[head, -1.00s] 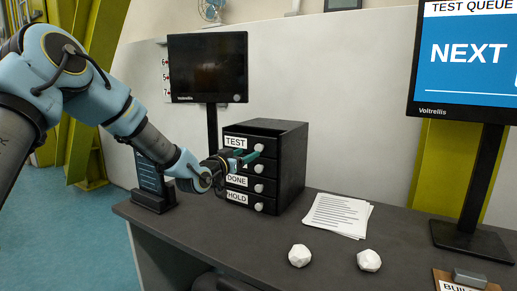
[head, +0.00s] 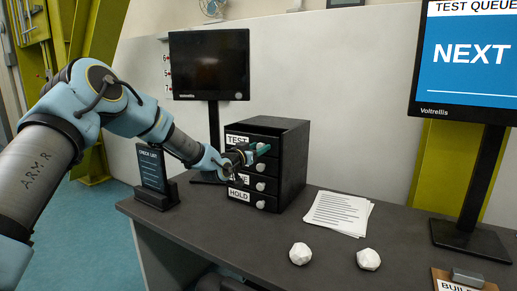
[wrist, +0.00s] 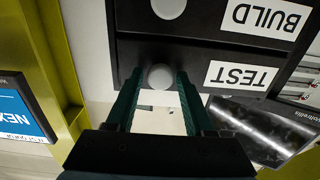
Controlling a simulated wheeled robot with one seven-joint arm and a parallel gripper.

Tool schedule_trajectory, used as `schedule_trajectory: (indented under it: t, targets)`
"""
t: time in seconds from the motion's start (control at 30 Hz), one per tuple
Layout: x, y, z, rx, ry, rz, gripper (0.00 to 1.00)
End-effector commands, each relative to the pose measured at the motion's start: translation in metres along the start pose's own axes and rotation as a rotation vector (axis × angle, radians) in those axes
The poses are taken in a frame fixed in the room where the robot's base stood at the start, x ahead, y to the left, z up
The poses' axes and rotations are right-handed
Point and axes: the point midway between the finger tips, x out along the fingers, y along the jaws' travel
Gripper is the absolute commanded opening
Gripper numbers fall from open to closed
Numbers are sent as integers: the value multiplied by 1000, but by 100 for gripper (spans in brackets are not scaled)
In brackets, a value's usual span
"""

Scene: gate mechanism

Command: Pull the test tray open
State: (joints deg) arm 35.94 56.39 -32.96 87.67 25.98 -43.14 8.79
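The test tray is the top drawer (head: 237,140) of a black four-drawer cabinet, with a white TEST label and a round pale knob. It looks shut, level with the drawers below. In the wrist view, which is upside down, the TEST drawer (wrist: 215,80) and its knob (wrist: 160,77) are close ahead. My gripper (head: 262,148) is at the front of this drawer. Its teal fingers (wrist: 160,80) stand open, one on each side of the knob, with a small gap showing on both sides. Whether the tips reach past the knob I cannot tell.
The cabinet (head: 293,160) stands on a dark desk (head: 225,230). Lower drawers have knobs too, such as the HOLD knob (head: 261,204). A small checklist stand (head: 152,172) and a monitor (head: 209,68) are near my arm. Papers (head: 338,213) and two white lumps (head: 300,253) lie right.

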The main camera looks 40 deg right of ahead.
Motion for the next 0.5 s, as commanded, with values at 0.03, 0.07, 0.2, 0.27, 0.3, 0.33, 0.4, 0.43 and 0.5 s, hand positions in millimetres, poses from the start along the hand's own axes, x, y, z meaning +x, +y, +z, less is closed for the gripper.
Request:
schedule_trajectory:
  t: [0.03, 0.07, 0.2, 0.27, 0.3, 0.33, 0.4, 0.43, 0.5]
  targets:
    - [0, 0, 0, 0, 0, 0, 46]
    - [0, 0, 0, 0, 0, 0, 43]
    - [0, 0, 0, 0, 0, 0, 27]
    - [0, 0, 0, 0, 0, 0, 21]
    - [0, 0, 0, 0, 0, 0, 16]
    - [0, 0, 0, 0, 0, 0, 13]
    - [0, 0, 0, 0, 0, 0, 5]
    - [0, 0, 0, 0, 0, 0, 2]
    - [0, 0, 0, 0, 0, 0, 0]
